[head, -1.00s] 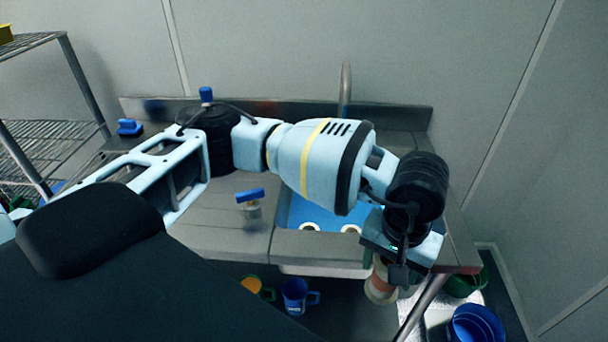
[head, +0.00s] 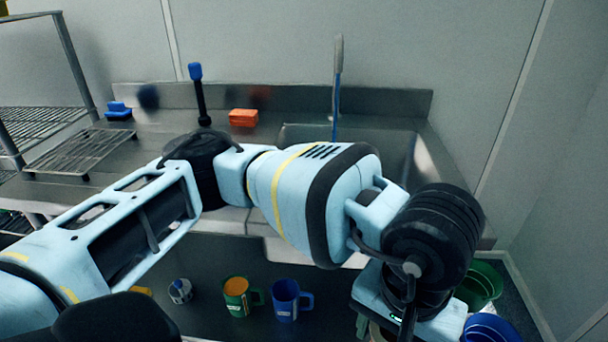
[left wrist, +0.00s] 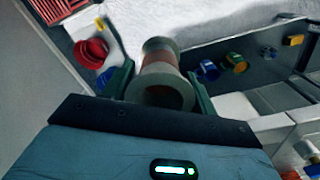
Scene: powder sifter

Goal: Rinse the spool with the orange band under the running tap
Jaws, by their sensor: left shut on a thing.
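My left gripper (left wrist: 160,92) is shut on a pale spool (left wrist: 156,52) with a reddish-orange band around its middle. The spool lies between the two fingers, one flared end facing the wrist camera. In the head view, my left gripper (head: 400,322) is low at the right, in front of the counter and well away from the tap. The spool is mostly hidden there by the wrist. The tap (head: 339,60) stands at the back of the sink (head: 300,133), with a thin blue stream below it. My arm hides the sink's front. My right gripper is not in view.
An orange block (head: 243,117) and an upright blue-topped handle (head: 197,90) are left of the sink. A wire rack (head: 80,152) lies farther left. Below are a green mug (head: 237,297), a blue mug (head: 287,299), a green bucket (head: 481,285) and a blue bucket (head: 490,328).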

